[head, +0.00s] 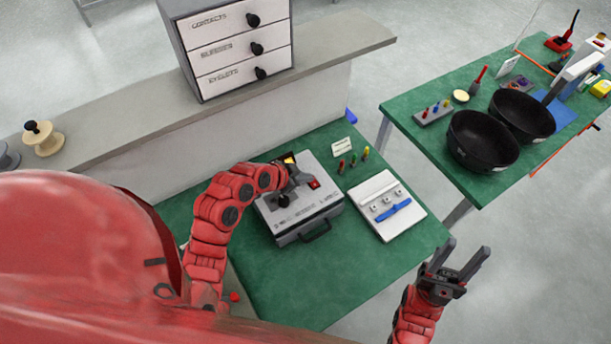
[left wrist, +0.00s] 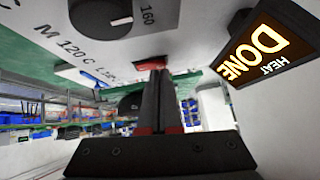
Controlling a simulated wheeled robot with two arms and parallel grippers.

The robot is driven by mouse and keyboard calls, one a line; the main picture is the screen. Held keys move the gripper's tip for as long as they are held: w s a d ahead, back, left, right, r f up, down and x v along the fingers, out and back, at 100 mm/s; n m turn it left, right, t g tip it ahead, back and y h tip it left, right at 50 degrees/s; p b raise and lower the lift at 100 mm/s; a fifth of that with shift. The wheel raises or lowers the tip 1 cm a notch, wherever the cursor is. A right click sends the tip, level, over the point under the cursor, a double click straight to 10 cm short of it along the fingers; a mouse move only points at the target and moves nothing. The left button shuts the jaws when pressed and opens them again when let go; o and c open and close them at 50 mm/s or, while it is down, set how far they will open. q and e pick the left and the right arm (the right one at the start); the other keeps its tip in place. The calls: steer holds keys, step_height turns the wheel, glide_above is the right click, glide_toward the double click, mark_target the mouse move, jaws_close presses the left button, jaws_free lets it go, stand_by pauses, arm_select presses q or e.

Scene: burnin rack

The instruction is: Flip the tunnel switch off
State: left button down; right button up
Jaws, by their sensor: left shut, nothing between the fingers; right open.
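The grey tunnel box (head: 318,222) stands on the green table, with a black knob (head: 283,200), a small lit display (head: 289,159) and a red switch (head: 314,183) on top. My left gripper (head: 299,176) is over the box top beside the red switch. In the left wrist view its fingers (left wrist: 157,78) are shut and empty, with the tips at the red switch (left wrist: 150,63); whether they touch I cannot tell. The display (left wrist: 262,45) there reads "HEAT DONE". The switch's position is unclear. My right gripper (head: 458,266) is open and empty, off the table's right edge.
A white tray (head: 412,224) with a blue strip lies right of the box, and several small coloured pegs (head: 353,161) stand behind it. A drawer unit (head: 236,50) sits on the grey ledge (head: 340,45) at the back. A second green table (head: 425,92) holds two black bowls (head: 482,140).

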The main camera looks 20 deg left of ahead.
arm_select(q)
steer(key=shift+a+f+b, duration=0.15)
steer(key=shift+f+b, duration=0.2)
steer(key=shift+b, duration=0.1)
steer(key=shift+w, duration=0.1)
steer(key=shift+r+h, duration=0.1)
steer(key=shift+h, duration=0.2)
steer(key=shift+s+d, duration=0.65)
steer(key=shift+d, duration=0.1)
steer(key=shift+w+r, duration=0.1)
steer(key=shift+r, duration=0.05)
